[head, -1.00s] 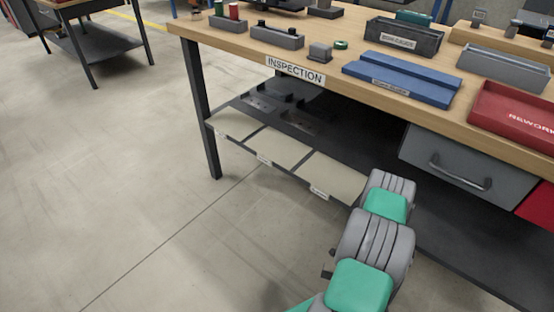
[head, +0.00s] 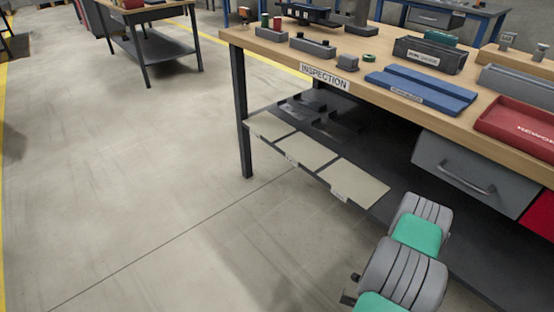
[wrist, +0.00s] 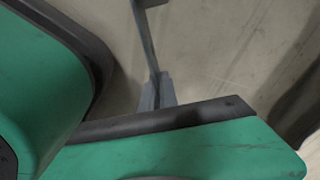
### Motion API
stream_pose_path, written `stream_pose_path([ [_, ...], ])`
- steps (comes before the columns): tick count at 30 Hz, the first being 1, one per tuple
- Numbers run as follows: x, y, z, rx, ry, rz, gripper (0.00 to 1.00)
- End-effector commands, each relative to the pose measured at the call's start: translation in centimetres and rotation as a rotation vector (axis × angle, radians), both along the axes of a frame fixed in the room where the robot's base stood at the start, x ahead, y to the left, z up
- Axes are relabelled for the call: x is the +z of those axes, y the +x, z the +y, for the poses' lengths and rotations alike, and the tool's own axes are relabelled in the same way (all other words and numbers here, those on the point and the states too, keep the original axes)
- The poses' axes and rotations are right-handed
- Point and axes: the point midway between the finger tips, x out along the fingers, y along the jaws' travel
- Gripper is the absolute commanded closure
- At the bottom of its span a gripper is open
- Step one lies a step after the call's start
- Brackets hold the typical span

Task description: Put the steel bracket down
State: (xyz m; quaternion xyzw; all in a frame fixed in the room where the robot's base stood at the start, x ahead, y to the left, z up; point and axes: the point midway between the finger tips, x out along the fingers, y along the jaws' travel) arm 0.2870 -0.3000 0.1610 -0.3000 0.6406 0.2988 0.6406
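In the head view my arm runs down out of the bottom right of the picture, and my gripper does not show there. In the wrist view a narrow grey metal piece (wrist: 157,90) stands between green panels with dark edges, over bare floor. I cannot tell whether this piece is the steel bracket or part of my gripper. No fingertips can be made out. The inspection bench (head: 290,52) has a lower shelf (head: 385,207) with several light labelled pads (head: 312,150) along its front. The pads look bare. Dark flat fixtures (head: 310,110) lie behind them.
On the bench top are a blue tray (head: 420,88), a red rework tray (head: 520,125), a dark bin (head: 430,57) and small grey blocks (head: 313,48). A grey drawer (head: 465,172) hangs below at right. Another table (head: 150,45) stands back left. The floor (head: 130,160) at left is clear.

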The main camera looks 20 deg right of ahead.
Motion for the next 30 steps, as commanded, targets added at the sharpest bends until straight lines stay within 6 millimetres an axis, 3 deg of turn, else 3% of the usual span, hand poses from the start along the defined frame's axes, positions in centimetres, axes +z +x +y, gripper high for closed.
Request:
stream_pose_path([
  [8, 5.2, 2.5, 3.0, 0.22, -0.003, -0.003, 1.0],
  [11, 8.2, 3.9, 4.7, 0.343, -0.003, -0.003, 1.0],
  [17, 17.1, 7.9, 9.8, 0.717, -0.008, -0.007, 1.0],
  [30, 40.1, 17.9, 23.0, 1.69, -0.012, -0.006, 1.0],
])
